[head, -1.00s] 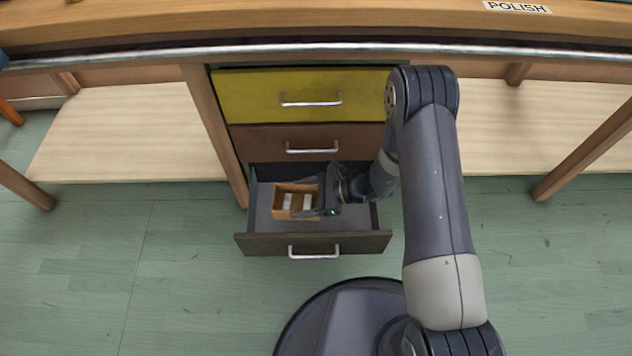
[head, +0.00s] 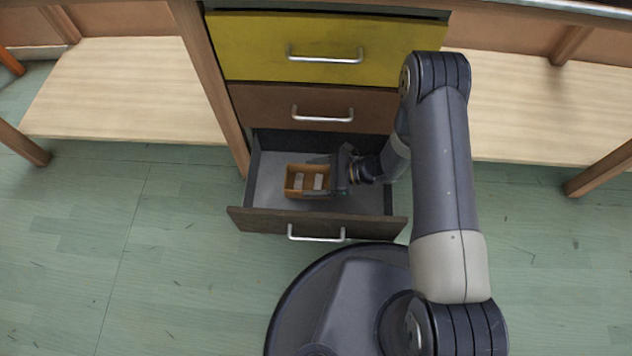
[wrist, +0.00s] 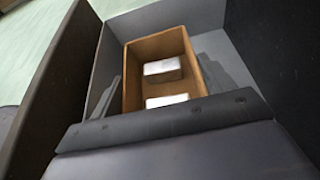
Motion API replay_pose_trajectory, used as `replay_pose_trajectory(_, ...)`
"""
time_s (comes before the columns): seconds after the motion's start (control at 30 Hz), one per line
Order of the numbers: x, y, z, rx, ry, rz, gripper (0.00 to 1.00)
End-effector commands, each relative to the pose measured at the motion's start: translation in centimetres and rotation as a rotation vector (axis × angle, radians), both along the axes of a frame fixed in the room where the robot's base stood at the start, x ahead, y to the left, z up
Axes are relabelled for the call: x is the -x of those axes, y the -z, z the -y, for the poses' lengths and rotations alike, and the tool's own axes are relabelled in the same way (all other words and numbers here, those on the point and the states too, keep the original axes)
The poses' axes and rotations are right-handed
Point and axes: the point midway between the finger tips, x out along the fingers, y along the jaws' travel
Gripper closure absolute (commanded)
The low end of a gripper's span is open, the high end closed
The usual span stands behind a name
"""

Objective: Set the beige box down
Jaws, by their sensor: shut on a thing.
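The beige box (head: 290,180) is an open-topped, orange-brown box inside the pulled-out bottom drawer (head: 265,190). Two white blocks (head: 318,181) lie in it, and they also show in the wrist view (wrist: 163,68). My gripper (head: 309,179) reaches in from the right and is shut on the box, one finger along each side. In the wrist view the box (wrist: 160,46) sits upright between the fingers, above or on the grey drawer floor. I cannot tell whether its underside touches the floor, as my gripper hides its near end.
The drawer's dark front (head: 318,224) and side walls surround the box, with bare floor to its left. A brown drawer (head: 270,104) and a yellow drawer (head: 250,48) above are shut. Pale shelves (head: 125,90) flank the drawers.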

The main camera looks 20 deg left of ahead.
Motion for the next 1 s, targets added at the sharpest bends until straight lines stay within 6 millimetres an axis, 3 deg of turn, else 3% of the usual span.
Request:
replay_pose_trajectory(0.03, 0.0, 1.0, 0.0, -0.002, 0.000, -0.001, 0.48)
replay_pose_trajectory(0.27, -0.1, 2.5, 0.0, -0.002, 0.001, 0.000, 0.48)
replay_pose_trajectory(0.5, 0.0, 5.5, 0.0, -0.002, 0.001, 0.000, 0.48)
replay_pose_trajectory(0.9, -0.1, 5.9, 0.0, -0.002, 0.001, 0.001, 0.48)
replay_pose_trajectory(0.93, 0.0, 5.9, 0.0, 0.000, 0.001, 0.000, 0.21)
replay_pose_trajectory(1.0, 0.0, 5.8, 0.0, 0.000, 0.001, 0.000, 0.16)
